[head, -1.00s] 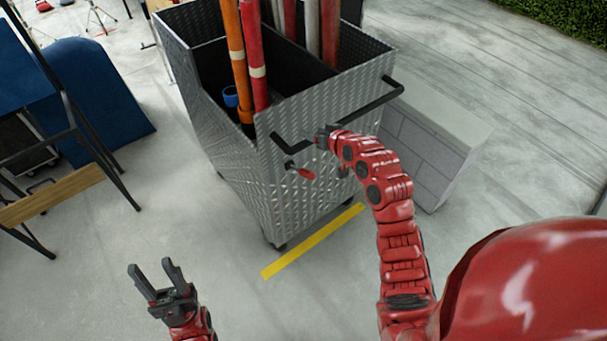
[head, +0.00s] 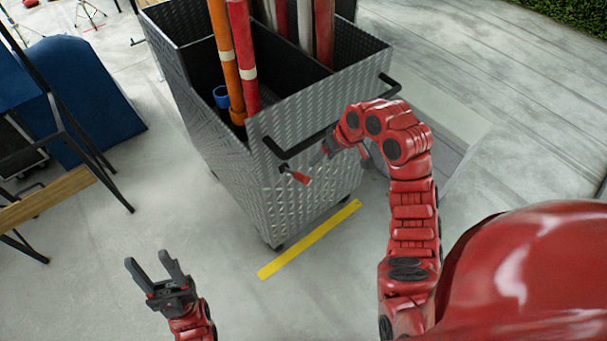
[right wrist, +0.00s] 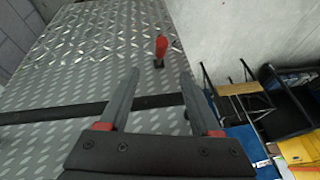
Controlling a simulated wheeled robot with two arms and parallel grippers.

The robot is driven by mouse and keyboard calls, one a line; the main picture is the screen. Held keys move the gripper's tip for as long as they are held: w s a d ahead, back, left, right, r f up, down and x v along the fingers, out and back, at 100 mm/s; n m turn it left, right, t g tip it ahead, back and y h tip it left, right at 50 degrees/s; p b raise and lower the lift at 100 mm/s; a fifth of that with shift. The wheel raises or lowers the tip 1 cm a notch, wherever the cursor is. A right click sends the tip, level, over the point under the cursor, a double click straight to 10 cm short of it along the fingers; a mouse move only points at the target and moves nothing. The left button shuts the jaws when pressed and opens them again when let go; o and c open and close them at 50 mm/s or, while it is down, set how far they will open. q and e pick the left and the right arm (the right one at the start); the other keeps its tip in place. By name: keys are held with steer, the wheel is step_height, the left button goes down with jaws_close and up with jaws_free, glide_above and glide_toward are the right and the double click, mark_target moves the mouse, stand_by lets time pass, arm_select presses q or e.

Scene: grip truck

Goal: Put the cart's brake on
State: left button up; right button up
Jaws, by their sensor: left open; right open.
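The cart (head: 290,112) is a grey diamond-plate box standing upright on the floor. Its brake lever has a red grip (head: 299,177) and sticks out of the near face, below the black handlebar (head: 283,151). My right gripper (head: 320,157) is close to that face, right of the lever, partly hidden by my arm. In the right wrist view the gripper (right wrist: 158,76) is open and empty, with the red grip (right wrist: 161,46) just beyond and between its fingertips, apart from them. My left gripper (head: 154,266) is open and empty over the floor at the lower left.
Orange and red tubes (head: 243,55) stand up in the cart. A yellow floor stripe (head: 310,240) lies before it.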

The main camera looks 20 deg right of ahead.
steer(key=b, duration=0.4)
glide_above(304, 177)
steer(key=s+d, duration=0.2)
steer(key=f, duration=0.8)
steer(key=shift+a, duration=0.2)
steer(key=p+x, duration=0.2)
steer(key=x, duration=0.3)
steer(key=shift+w+a+f+p, duration=0.1)
steer(key=shift+w+f+p, duration=0.15)
steer(key=shift+w+p, duration=0.1)
steer(key=shift+a+f, duration=0.1)
steer(key=shift+f, duration=0.25)
steer(key=shift+w+f, duration=0.3)
steer(key=shift+f, duration=0.35)
jaws_close()
